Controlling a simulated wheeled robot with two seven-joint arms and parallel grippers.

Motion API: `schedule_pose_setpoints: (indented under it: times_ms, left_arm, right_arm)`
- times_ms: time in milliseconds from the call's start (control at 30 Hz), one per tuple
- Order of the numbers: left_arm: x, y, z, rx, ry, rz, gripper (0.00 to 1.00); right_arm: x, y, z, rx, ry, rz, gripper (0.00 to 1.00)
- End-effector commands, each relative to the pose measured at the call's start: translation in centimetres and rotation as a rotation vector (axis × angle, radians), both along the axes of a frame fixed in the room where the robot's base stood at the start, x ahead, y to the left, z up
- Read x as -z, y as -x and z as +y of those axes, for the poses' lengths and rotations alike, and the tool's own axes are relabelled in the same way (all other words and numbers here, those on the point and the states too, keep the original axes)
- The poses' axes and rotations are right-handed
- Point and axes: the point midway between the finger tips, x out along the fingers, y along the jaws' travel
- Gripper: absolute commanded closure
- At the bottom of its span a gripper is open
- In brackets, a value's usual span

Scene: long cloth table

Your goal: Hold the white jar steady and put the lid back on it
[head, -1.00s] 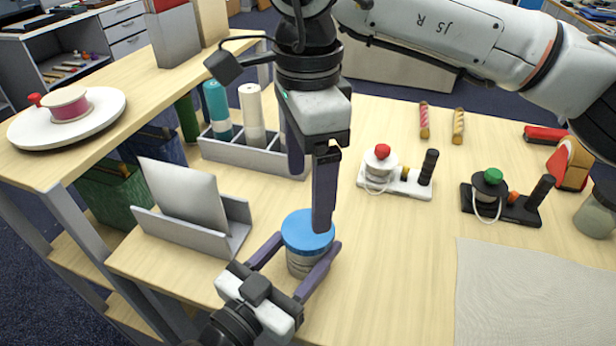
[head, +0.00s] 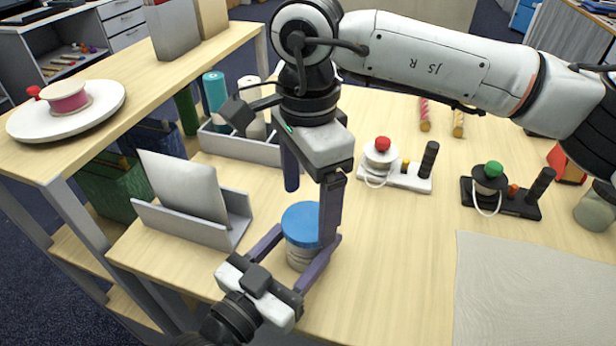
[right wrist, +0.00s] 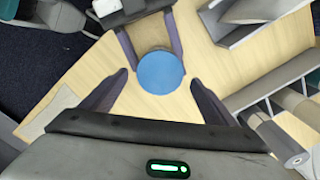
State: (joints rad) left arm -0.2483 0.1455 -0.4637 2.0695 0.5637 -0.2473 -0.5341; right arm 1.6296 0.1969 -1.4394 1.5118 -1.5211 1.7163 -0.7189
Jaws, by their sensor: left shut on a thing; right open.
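The white jar (head: 297,258) stands on the table near its front left, with the blue lid (head: 304,222) on its top. The lid also shows as a blue disc in the right wrist view (right wrist: 161,72). My left gripper (head: 292,262) is shut on the jar's body from the front, one finger on each side. My right gripper (head: 312,215) is above and around the lid, pointing down, with its fingers apart. In the right wrist view the lid lies between and slightly beyond the open fingertips (right wrist: 162,78). Whether the lid sits fully level is hard to tell.
A grey holder with a sheet (head: 190,215) stands left of the jar. A grey divided box with rolls (head: 240,147) stands behind it. A white spool stand (head: 400,178) and a black one (head: 503,197) are to the right. A grey cloth (head: 530,285) covers the front right.

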Motion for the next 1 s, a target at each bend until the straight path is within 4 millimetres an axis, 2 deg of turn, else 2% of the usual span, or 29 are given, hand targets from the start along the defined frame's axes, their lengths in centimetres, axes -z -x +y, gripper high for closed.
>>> schedule_pose_setpoints:
  times_ms: [33, 200, 567, 833, 1000]
  left_arm:
    - [0.0, 0.0, 0.0, 0.0, -0.001, 0.001, 1.0]
    - [0.0, 0.0, 0.0, 0.0, -0.001, 0.001, 1.0]
    - [0.0, 0.0, 0.0, 0.0, -0.001, 0.001, 1.0]
    - [0.0, 0.0, 0.0, 0.0, -0.001, 0.001, 1.0]
    - [0.0, 0.0, 0.0, 0.0, -0.001, 0.001, 1.0]
  right_arm:
    - [0.8, 0.1, 0.0, 0.0, 0.001, 0.003, 0.19]
    - [2.4, 0.0, 0.0, 0.0, 0.001, 0.002, 0.19]
    - [2.8, 0.0, 0.0, 0.0, 0.0, 0.0, 0.19]
    - [2.8, 0.0, 0.0, 0.0, 0.0, 0.0, 0.62]
    - [2.8, 0.0, 0.0, 0.022, 0.0, 0.0, 0.62]
